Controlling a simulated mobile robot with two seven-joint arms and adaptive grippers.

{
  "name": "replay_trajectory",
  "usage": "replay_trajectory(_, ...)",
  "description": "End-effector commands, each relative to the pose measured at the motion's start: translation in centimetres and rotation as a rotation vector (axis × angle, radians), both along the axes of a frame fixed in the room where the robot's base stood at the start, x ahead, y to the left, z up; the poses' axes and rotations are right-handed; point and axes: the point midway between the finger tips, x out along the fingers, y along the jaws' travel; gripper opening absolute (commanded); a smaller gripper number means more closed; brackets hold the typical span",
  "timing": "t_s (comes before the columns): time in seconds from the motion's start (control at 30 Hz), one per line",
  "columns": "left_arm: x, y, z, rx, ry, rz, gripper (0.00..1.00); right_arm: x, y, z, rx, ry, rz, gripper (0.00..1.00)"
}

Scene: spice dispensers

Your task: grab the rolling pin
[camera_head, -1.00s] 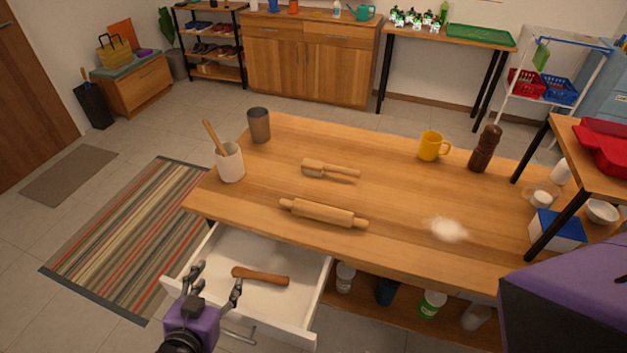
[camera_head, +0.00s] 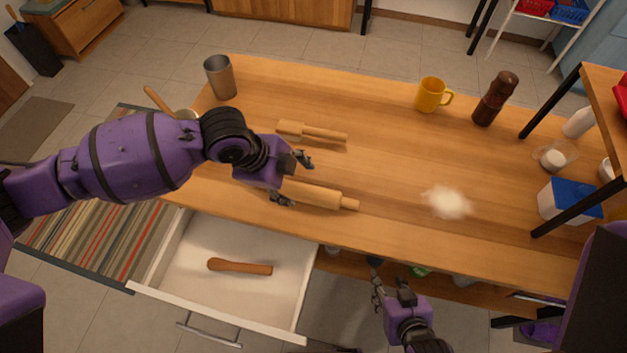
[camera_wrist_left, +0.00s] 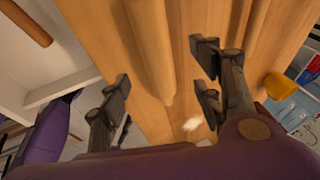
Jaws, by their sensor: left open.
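A light wooden rolling pin (camera_head: 318,196) lies on the near part of the wooden table. My left gripper (camera_head: 292,178) is over its left end, which the gripper hides in the head view. The left wrist view shows the left gripper (camera_wrist_left: 163,88) open, with the rolling pin (camera_wrist_left: 150,45) between its spread fingers as seen from there. I cannot tell whether they touch it. My right gripper (camera_head: 390,288) is in front of the table's near edge, apart from the pin; its opening is unclear.
A wooden mallet-like tool (camera_head: 312,133) lies behind the pin. An open drawer (camera_head: 285,295) with a brown stick (camera_head: 240,267) juts out below. A metal cup (camera_head: 220,78), yellow mug (camera_head: 432,95), brown grinder (camera_head: 494,100) and white powder (camera_head: 446,201) are on the table.

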Motion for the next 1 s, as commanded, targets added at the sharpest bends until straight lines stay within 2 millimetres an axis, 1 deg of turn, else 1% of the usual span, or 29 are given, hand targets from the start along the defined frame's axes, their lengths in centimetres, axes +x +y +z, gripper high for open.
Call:
replay_trajectory(0.03,-0.1,-0.3,-0.6,-0.002,0.003,-0.002,0.59,0.0,0.0,-0.1,0.001,0.001,0.0,0.4)
replay_trajectory(0.27,0.5,-1.2,-3.0,-0.004,0.001,0.0,0.59,-0.7,0.0,-0.2,0.001,0.011,-0.004,0.4)
replay_trajectory(0.4,0.9,-1.8,-5.1,-0.006,-0.001,0.0,0.59,-0.8,-0.1,-0.1,0.001,0.013,-0.006,0.4)
replay_trajectory(0.5,1.1,-2.2,-6.2,-0.006,-0.001,0.0,0.59,-0.9,0.0,-0.2,0.002,0.014,-0.007,0.4)
replay_trajectory(0.6,1.2,-2.4,-6.7,-0.006,-0.001,-0.001,0.59,-0.9,0.0,-0.2,0.002,0.014,-0.007,0.4)
replay_trajectory(0.8,1.3,-2.4,-6.6,-0.005,-0.003,0.0,0.59,-0.6,0.0,-0.2,0.002,0.01,-0.006,0.4)
replay_trajectory(1.0,1.3,-2.4,-6.6,-0.006,-0.003,0.001,0.33,-0.1,0.1,0.0,0.004,0.002,-0.003,0.4)
